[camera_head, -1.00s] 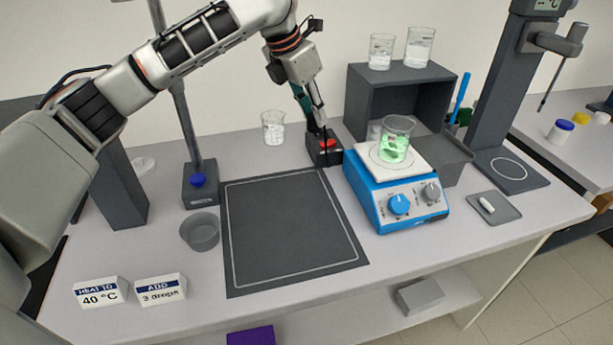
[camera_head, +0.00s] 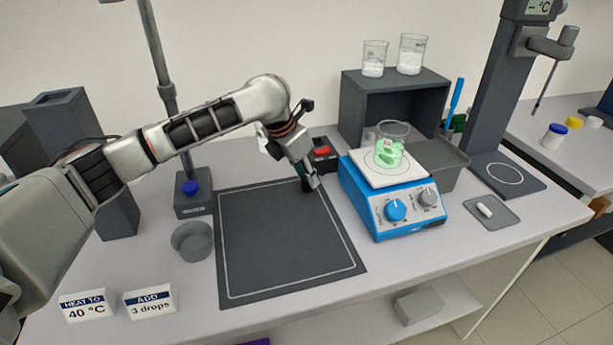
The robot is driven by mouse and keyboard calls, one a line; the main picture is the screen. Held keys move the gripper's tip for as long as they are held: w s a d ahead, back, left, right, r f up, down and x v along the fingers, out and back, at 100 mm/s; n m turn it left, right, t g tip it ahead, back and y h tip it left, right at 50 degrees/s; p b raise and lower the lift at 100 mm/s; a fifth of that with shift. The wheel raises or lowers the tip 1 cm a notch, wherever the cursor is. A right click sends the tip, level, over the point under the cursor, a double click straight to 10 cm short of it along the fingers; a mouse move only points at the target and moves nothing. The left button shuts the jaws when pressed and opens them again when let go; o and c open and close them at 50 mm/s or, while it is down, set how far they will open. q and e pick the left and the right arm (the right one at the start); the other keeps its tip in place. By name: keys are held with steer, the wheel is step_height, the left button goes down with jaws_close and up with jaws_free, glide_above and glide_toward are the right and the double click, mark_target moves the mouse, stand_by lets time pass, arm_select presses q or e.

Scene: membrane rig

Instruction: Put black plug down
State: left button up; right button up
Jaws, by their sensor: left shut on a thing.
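My left gripper (camera_head: 313,181) points down over the far right corner of the dark mat (camera_head: 285,240). Its fingers are shut on the black plug (camera_head: 306,186), a small dark shape at the fingertips that hardly stands out against the mat. I cannot tell whether the plug touches the mat. The black box with a red switch (camera_head: 322,152) stands just behind the gripper, apart from it. My right gripper is not in view.
The blue hot plate (camera_head: 390,205) with a beaker of green liquid (camera_head: 389,150) stands close on the right. A grey bowl (camera_head: 192,240) and a stand base (camera_head: 193,203) are left of the mat. Most of the mat is clear.

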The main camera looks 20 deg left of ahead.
arm_select(q)
steer(key=shift+f, duration=0.3)
steer(key=o, duration=1)
steer(key=shift+o, duration=0.2)
steer(key=shift+r, duration=0.2)
steer(key=p+v, duration=0.1)
steer(key=v, duration=1.1)
steer(key=shift+f, duration=0.1)
